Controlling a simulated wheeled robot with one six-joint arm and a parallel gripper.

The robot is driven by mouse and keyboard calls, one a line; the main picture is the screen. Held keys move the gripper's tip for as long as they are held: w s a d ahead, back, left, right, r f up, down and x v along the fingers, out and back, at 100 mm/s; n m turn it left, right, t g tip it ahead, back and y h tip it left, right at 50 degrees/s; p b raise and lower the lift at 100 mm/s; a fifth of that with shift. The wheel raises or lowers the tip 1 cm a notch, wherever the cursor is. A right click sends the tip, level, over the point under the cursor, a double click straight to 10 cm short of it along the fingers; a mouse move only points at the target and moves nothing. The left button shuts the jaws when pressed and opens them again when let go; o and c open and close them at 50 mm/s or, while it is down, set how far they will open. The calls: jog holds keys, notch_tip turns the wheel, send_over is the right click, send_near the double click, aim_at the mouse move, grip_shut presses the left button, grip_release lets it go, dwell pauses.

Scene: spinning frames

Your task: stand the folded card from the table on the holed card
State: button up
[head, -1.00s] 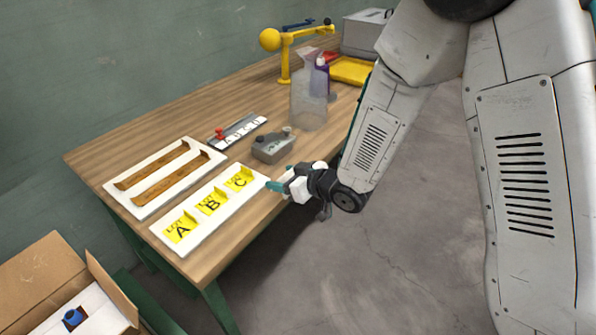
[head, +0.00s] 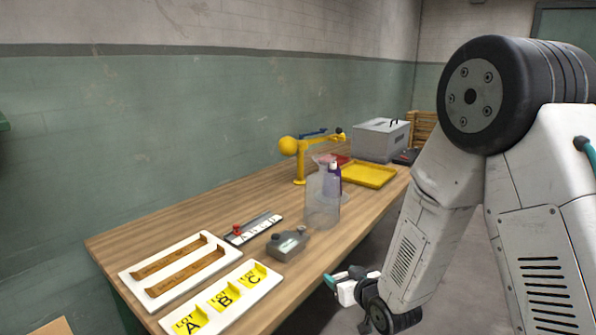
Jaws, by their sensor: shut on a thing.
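Three yellow folded cards marked LOT A (head: 189,322), LOT B (head: 224,297) and LOT C (head: 254,274) sit in a row on a white board (head: 209,317) at the table's near left. My gripper (head: 334,282), with teal fingertips, is just off the table's front edge, right of that board. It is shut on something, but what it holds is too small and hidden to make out. I cannot pick out a holed card in this view.
A second white board (head: 133,271) with two brown strips lies behind. A grey device (head: 287,245), a clear jug (head: 322,205), a labelled strip (head: 262,229), a yellow stand (head: 299,165), a yellow tray (head: 368,175) and a grey box (head: 381,140) stand farther back. Bare wood (head: 215,209) lies along the wall.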

jog(key=w+d+f+m+h, duration=0.2)
jog(key=d+m+h, duration=0.25)
jog(key=d, duration=1.05)
jog(key=a+n+y, duration=0.1)
jog(key=a, duration=0.4)
jog(key=s+a+r+n+y, duration=0.1)
jog(key=a+n+y, duration=0.1)
jog(key=a, duration=0.4)
jog(key=s+a+r+n+y, duration=0.1)
jog(key=a+n+y, duration=0.1)
jog(key=a, duration=0.3)
jog(key=shift+s+a+r, duration=0.15)
jog(key=shift+s+a, duration=0.1)
jog(key=shift+a, duration=0.15)
jog(key=s+a+n+g+y, duration=0.3)
jog(key=s+a, duration=0.3)
jog(key=a, duration=0.4)
jog(key=shift+s+a+r+n+g+y, duration=0.15)
jog(key=shift+s+r+n+g+y, duration=0.15)
jog(key=shift+n+y, duration=0.55)
